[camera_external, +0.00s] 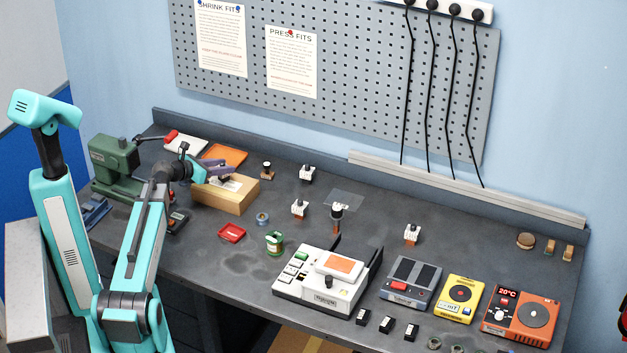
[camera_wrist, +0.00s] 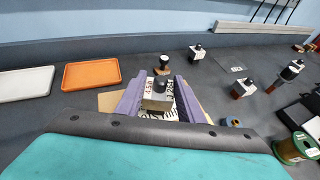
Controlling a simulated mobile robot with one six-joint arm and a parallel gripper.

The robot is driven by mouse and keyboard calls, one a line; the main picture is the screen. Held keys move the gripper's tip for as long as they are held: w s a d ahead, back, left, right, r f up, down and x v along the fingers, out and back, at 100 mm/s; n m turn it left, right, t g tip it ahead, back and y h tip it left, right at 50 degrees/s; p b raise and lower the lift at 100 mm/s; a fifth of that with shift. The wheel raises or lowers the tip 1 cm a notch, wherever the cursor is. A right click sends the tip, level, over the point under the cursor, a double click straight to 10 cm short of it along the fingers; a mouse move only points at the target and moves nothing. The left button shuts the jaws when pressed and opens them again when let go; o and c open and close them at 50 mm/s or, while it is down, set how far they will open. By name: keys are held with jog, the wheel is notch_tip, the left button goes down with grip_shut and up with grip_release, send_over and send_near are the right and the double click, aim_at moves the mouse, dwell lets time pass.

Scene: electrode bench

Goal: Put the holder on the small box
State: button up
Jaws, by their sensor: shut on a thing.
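My gripper (camera_wrist: 160,90) has purple jaws shut on a holder (camera_wrist: 158,103), a pale block with dark lettering and a black knob on top. The holder looks upright between the jaws. The tan small box (camera_external: 233,197) stands at the back left of the bench, and my gripper (camera_external: 217,168) is over its top. The box also shows in the wrist view (camera_wrist: 107,101), beside and under the jaws. In the external view the jaws mostly hide the holder. I cannot tell whether the holder touches the box.
An orange tray (camera_wrist: 91,73) and a white tray (camera_wrist: 26,84) lie left of the jaws in the wrist view. Similar black-topped holders (camera_external: 299,208) stand to the right. A green press (camera_external: 114,160) is at the left. A red dish (camera_external: 232,233) lies in front of the box.

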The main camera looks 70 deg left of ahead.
jog(key=shift+f, duration=0.65)
jog(key=shift+f, duration=0.15)
jog(key=o, duration=1.3)
jog(key=shift+r, duration=0.2)
jog(key=b+v, duration=0.3)
jog(key=v, duration=0.6)
jog(key=shift+s, duration=0.25)
jog(key=shift+s+b, duration=0.1)
jog(key=shift+b, duration=0.45)
jog(key=b+v, duration=0.2)
jog(key=b, duration=0.2)
jog(key=shift+r, duration=0.1)
